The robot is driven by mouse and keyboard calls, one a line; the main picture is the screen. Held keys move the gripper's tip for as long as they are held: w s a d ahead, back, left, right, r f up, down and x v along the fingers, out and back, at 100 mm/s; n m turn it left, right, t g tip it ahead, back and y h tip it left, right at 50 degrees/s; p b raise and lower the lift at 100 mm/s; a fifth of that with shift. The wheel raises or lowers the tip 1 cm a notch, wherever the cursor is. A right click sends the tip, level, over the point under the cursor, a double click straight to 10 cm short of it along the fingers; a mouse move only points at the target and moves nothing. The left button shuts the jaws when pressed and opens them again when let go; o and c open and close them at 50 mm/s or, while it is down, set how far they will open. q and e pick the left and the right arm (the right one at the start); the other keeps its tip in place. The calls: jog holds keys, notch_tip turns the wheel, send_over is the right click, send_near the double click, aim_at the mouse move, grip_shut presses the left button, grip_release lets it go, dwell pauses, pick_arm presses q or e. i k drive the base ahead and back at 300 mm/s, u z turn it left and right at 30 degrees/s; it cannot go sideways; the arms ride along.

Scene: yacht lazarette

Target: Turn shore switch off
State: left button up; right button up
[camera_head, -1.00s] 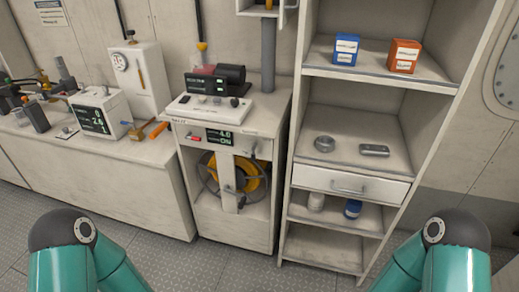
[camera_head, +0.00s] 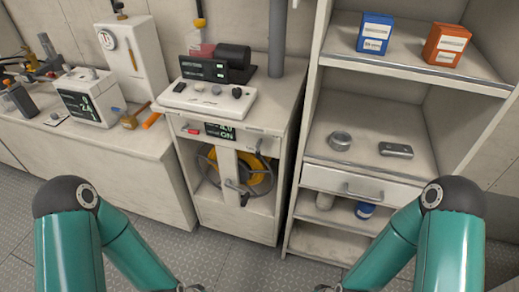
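A white cabinet (camera_head: 278,113) stands in the middle, with a dark display (camera_head: 219,131) on its front that reads ON in green under a number. A small red part (camera_head: 191,129) is left of the display and a dark knob or lever (camera_head: 258,146) is right of it. I cannot tell for sure which control is the shore switch. A yellow cable reel (camera_head: 262,177) sits in the cabinet's open front. Only dark tips of my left gripper (camera_head: 190,288) and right gripper (camera_head: 323,288) show at the bottom edge, well apart from the cabinet; their opening is not visible.
A white control box (camera_head: 208,103) with knobs lies on the cabinet top. The left bench holds a meter box (camera_head: 91,97) and tools. The right shelf unit (camera_head: 308,130) holds a blue box (camera_head: 375,33), an orange box (camera_head: 446,45) and small items. Floor (camera_head: 235,263) in front is clear.

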aim_at(257, 151)
jog(key=u, duration=1.8)
jog(key=i, duration=0.1)
jog(key=z, duration=2.95)
jog(key=k, duration=1.35)
jog(key=u, duration=1.1)
jog(key=i, duration=1.05)
